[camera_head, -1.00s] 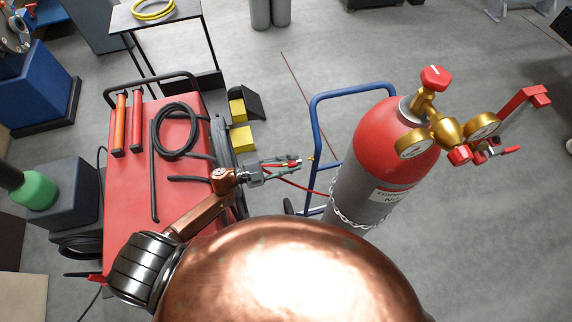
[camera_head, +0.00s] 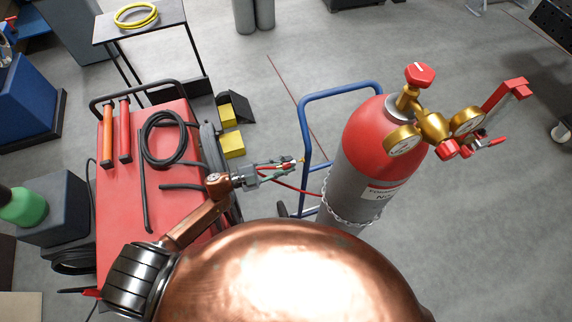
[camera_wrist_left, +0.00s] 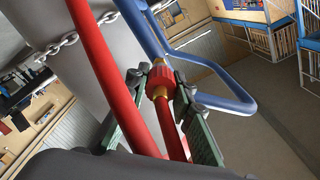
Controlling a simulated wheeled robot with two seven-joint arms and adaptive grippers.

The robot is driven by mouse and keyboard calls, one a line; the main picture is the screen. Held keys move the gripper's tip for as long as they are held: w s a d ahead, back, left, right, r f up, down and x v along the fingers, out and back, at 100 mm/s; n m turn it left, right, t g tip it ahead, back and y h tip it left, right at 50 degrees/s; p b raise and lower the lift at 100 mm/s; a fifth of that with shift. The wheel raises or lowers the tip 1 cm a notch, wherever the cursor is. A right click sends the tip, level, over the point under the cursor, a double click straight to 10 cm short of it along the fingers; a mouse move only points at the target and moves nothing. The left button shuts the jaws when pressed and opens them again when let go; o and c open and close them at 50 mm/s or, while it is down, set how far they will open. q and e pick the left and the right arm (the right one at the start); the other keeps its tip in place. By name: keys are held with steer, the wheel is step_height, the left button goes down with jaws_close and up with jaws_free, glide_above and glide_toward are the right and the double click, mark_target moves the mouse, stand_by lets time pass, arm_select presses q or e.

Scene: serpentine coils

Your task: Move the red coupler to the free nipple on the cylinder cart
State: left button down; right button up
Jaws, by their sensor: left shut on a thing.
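My left gripper (camera_head: 280,168) is in front of the cylinder cart (camera_head: 343,90), which has a blue tube frame. It is shut on the red coupler, which shows between its green-faced fingers in the left wrist view (camera_wrist_left: 160,80), with brass at its ends. A red hose (camera_wrist_left: 172,138) runs from the coupler back between the fingers. In the head view the fingers mostly hide the coupler. The cart carries a grey cylinder with a red top (camera_head: 378,140), chained, with a brass regulator (camera_head: 433,127) and two gauges. I cannot make out the free nipple. My right gripper is not in view.
A chain (camera_head: 345,217) wraps the cylinder. Yellow-black wheel chocks (camera_head: 232,143) lie on the floor beyond the gripper. Grey floor is open behind the cart.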

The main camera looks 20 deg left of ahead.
arm_select(q)
steer(key=shift+w+d, duration=0.1)
steer(key=shift+d, duration=0.05)
steer(key=shift+x, duration=0.75)
steer(key=shift+w+d, duration=0.15)
steer(key=shift+d, duration=0.2)
steer(key=shift+r, duration=0.1)
steer(key=c, duration=1.7)
jaws_free()
steer(key=shift+w+d, duration=0.1)
steer(key=shift+o, duration=0.5)
steer(key=v, duration=1.2)
